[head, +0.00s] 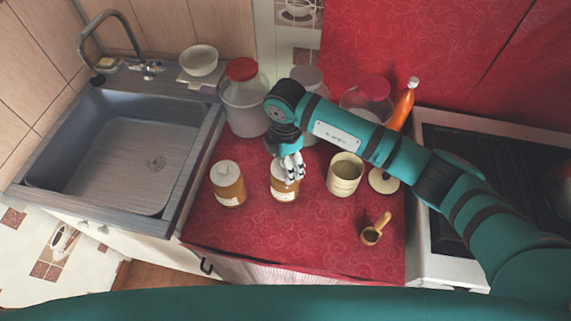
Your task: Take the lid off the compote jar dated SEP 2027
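Two glass jars with amber contents, whitish lids and pale labels stand on the red counter. The left jar (229,187) is upright with its lid (226,172) on. The right jar (283,191) is upright, and my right gripper (293,172) is directly over it, fingers pointing down at its lid. The fingers cover much of that lid, so I cannot tell whether they touch or grip it. The dates on both labels are too small to read, so I cannot tell which jar is SEP 2027. My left gripper is not in view.
An open cream canister (345,176) stands right of the jars, with a round lid (383,181) beside it. A brown handled cup (372,234) is at front right. Large containers (246,112) and an orange bottle (403,105) stand behind. Sink (110,150) left, stove (470,165) right.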

